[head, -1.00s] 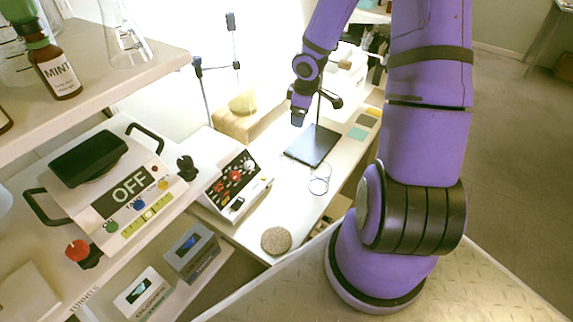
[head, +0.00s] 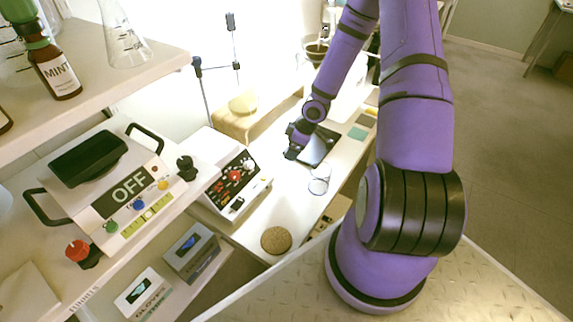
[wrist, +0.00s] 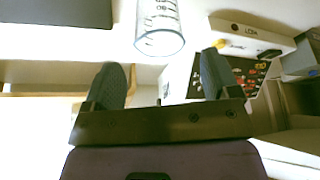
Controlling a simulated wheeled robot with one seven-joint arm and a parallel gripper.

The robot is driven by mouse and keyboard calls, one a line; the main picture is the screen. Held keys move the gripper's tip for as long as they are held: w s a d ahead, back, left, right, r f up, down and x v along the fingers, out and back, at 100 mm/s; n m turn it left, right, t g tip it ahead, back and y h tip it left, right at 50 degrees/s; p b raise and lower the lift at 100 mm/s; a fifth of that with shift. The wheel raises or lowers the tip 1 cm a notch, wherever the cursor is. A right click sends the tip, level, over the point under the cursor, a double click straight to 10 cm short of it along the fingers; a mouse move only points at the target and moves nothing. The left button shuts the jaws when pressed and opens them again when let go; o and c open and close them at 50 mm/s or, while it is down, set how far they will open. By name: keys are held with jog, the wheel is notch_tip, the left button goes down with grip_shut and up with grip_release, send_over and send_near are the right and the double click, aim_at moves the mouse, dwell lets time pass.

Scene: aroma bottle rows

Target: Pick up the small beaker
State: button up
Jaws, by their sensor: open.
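The small beaker (head: 319,181) is clear glass and stands upright on the white bench, in front of the dark plate. It also shows in the wrist view (wrist: 160,28) at the top centre, with graduation marks on its wall. My gripper (head: 290,154) is above the bench, to the left of and behind the beaker in the head view. In the wrist view my gripper (wrist: 160,84) has its two dark fingers spread wide with nothing between them. The beaker appears beyond the fingertips, not touching them. The fingertips are hard to make out in the head view.
A dark flat plate (head: 318,147) lies behind the beaker. A control box with knobs (head: 232,180) stands to the left, and a round cork mat (head: 276,240) lies nearer. A wooden block (head: 235,124) and a stand are at the back left. Bench around the beaker is clear.

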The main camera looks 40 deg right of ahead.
aim_at(286, 163)
jog(key=shift+x, duration=3.95)
jog(key=c, duration=1)
